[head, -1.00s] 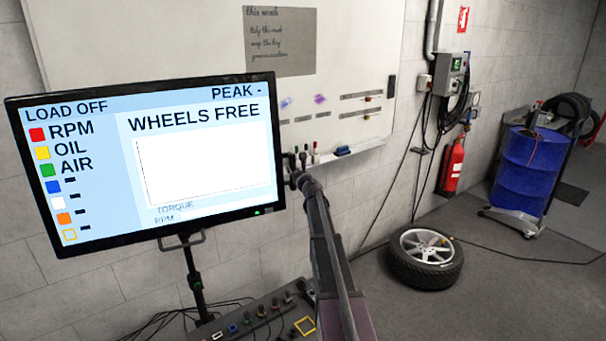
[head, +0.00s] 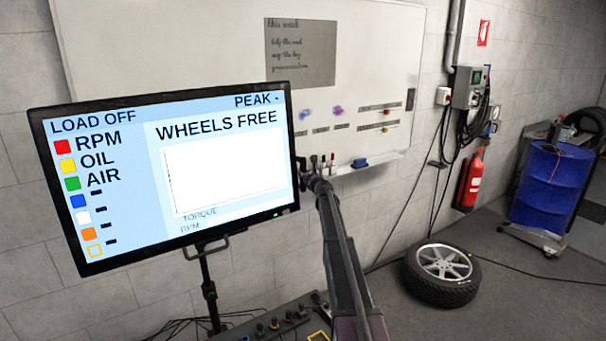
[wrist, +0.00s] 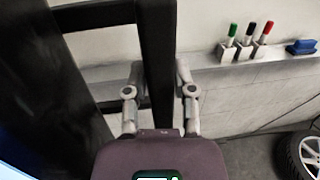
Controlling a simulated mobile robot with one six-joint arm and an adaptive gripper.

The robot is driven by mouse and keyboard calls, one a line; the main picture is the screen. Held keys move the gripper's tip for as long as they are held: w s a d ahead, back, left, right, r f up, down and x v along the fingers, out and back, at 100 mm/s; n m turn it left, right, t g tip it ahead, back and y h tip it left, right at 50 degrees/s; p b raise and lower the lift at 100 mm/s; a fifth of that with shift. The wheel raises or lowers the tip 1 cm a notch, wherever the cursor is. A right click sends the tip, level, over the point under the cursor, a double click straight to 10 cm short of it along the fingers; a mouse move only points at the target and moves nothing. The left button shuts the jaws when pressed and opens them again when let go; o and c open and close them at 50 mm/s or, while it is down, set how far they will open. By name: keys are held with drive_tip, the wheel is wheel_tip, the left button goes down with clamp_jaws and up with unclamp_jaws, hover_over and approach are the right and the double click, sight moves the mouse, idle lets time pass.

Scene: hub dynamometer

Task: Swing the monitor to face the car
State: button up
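The monitor (head: 170,180) stands on a black pole at the left of the head view. Its lit screen faces my head camera at a slant and reads LOAD OFF and WHEELS FREE. In the wrist view, a black handle (wrist: 157,50) forms a frame beside the dark monitor body. My gripper (wrist: 160,75) has one finger on each side of the handle's upright bar, close against it, and appears shut on it. In the head view, my arm reaches to the monitor's right edge, where the fingers are hard to make out. No car is in view.
A whiteboard (head: 190,45) with a pen ledge is on the wall behind. A control panel (head: 275,325) sits below the monitor. Some open floor lies right of my arm.

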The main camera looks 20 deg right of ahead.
drive_tip(key=o, duration=0.4)
drive_tip(key=shift+s, duration=0.2)
drive_tip(key=s, duration=1.1)
drive_tip(key=shift+s+d, duration=0.15)
drive_tip(key=shift+s, duration=0.2)
